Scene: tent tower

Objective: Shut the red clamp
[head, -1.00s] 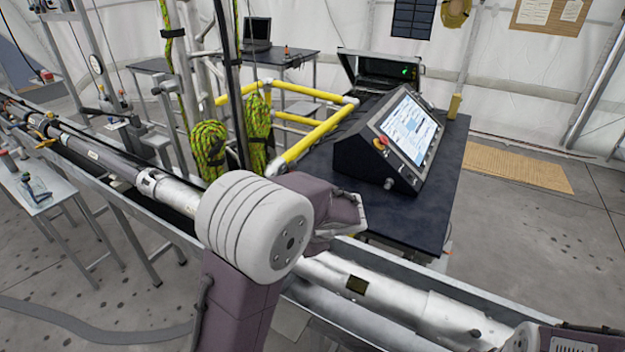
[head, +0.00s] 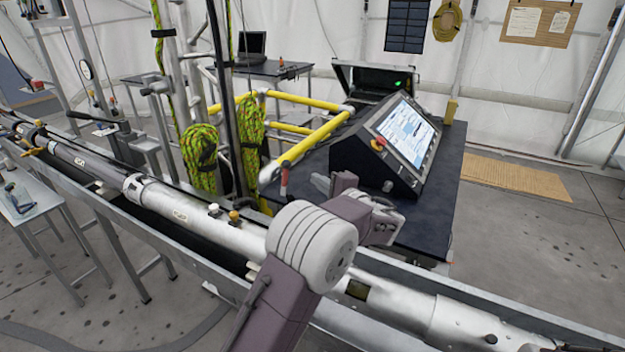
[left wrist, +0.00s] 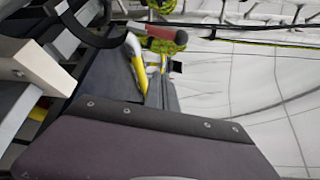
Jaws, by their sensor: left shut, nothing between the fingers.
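A short red handle (head: 284,182), which looks like the red clamp's lever, stands roughly upright by the near end of the yellow rail, just behind the long silver tube. A red bar with a dark round end (left wrist: 160,32) at the top of the left wrist view seems to be the same handle. My left gripper (head: 320,183) is shut and empty, a little right of the handle and apart from it. The clamp's jaw and base are too small or hidden, so I cannot tell how far it is open. My right gripper is not in view.
The silver tube (head: 190,218) lies in a long metal trough across the front. A dark table with a slanted console (head: 385,150) stands right behind my left gripper. Yellow rails (head: 315,140) and green coiled ropes (head: 200,158) stand left of it.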

